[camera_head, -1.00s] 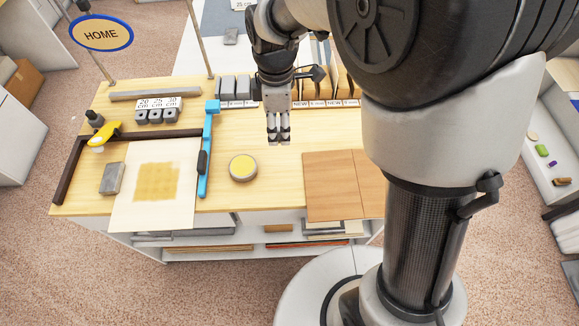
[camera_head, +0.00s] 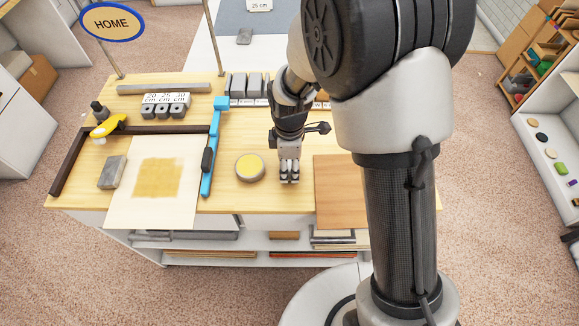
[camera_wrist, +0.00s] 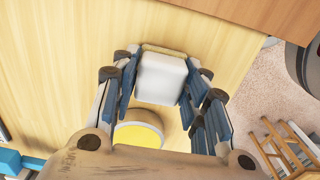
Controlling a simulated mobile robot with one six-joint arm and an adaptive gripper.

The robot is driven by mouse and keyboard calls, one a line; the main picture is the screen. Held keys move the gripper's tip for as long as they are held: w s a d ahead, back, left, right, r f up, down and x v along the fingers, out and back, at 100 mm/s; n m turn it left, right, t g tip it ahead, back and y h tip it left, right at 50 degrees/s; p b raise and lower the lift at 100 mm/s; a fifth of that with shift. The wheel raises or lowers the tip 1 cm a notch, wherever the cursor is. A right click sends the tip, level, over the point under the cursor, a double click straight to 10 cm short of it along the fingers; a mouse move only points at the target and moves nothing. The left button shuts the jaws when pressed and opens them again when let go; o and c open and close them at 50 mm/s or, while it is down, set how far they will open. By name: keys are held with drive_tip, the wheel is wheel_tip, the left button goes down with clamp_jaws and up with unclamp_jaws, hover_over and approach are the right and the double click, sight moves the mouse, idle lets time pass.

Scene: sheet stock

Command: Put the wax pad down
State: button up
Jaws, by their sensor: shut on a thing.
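The wax pad (camera_wrist: 162,77) is a pale, whitish block in the wrist view, held between the two fingers of my gripper (camera_wrist: 160,85). In the head view my gripper (camera_head: 289,178) points down over the bench, just right of the round tin. The pad is mostly hidden by the fingers there. I cannot tell whether the pad touches the bench top. The round tin (camera_head: 250,167) with yellow wax stands open on the bench; its yellow face (camera_wrist: 140,134) also shows below the pad in the wrist view.
A brown board (camera_head: 338,188) lies right of my gripper. Further left are a pale sheet (camera_head: 120,208) with a yellow patch and a grey block (camera_head: 112,172). Bare wood surrounds the gripper.

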drive_tip(key=shift+f, duration=0.15)
drive_tip(key=o, duration=1)
wheel_tip(320, 180, up, 12)
drive_tip(key=p, duration=0.4)
wheel_tip(320, 180, up, 8)
drive_tip(key=m+t, duration=0.1)
drive_tip(key=m, duration=0.3)
hover_over(290, 164)
drive_tip(key=s+d, duration=0.3)
drive_tip(key=d, duration=0.1)
drive_tip(key=s+d+r+m+t, duration=0.1)
drive_tip(key=s+d+r+m, duration=0.3)
drive_tip(key=s+m, duration=0.2)
drive_tip(key=s+d+r+m+t, duration=0.2)
drive_tip(key=s+d+r+m, duration=0.2)
drive_tip(key=s+m, duration=0.3)
drive_tip(key=s+r, duration=0.1)
drive_tip(key=s, duration=0.3)
drive_tip(key=shift+d+m+t, duration=0.25)
drive_tip(key=shift+m+t, duration=0.05)
